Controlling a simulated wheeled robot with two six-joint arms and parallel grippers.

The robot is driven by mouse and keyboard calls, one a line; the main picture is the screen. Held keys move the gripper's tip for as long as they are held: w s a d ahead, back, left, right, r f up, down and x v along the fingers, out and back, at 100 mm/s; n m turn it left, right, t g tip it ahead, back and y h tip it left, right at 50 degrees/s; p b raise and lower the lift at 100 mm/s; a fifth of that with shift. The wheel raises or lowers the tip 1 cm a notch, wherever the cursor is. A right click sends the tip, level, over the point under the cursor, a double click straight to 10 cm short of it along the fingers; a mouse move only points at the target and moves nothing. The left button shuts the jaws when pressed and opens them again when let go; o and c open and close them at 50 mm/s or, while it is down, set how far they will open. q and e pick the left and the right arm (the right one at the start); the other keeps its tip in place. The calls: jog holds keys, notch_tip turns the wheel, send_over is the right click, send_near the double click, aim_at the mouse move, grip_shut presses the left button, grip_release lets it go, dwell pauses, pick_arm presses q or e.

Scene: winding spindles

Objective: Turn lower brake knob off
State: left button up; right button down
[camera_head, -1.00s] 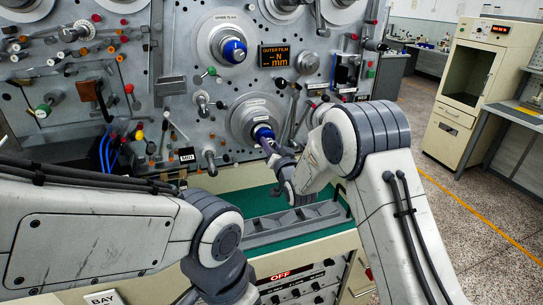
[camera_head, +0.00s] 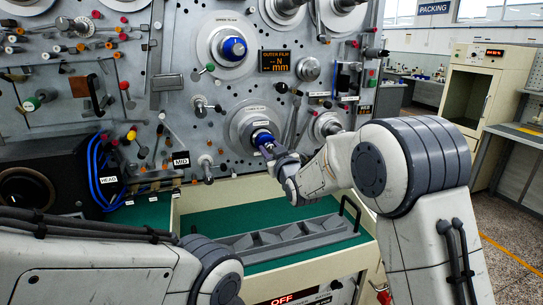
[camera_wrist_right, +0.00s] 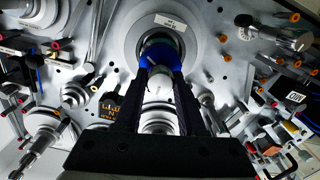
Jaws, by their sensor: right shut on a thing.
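The lower knob (camera_head: 263,137) is blue and stands at the middle of a round grey flange (camera_head: 238,125) on the machine panel. It also shows in the right wrist view as a blue cylinder (camera_wrist_right: 160,52). My right gripper (camera_head: 276,153) reaches it from the lower right and is shut on it. In the right wrist view, the dark fingers (camera_wrist_right: 162,76) lie on either side of the blue knob, and part of it is hidden behind them. My left arm crosses the lower left of the head view, and its gripper is out of frame.
An upper blue knob (camera_head: 233,48) sits on a similar flange above. A lit display (camera_head: 274,61) is to its right. Small pegs and levers crowd the panel. Below is a green shelf (camera_head: 210,226) with a grey notched rack (camera_head: 285,238). A black box (camera_head: 45,177) stands at left.

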dwell(0.3)
jog(key=c, duration=0.5)
grip_release()
jog(key=b+v, duration=0.3)
jog(key=v, duration=0.7)
jog(key=shift+s+b, duration=0.2)
jog(key=shift+b, duration=0.2)
jog(key=shift+d, duration=0.1)
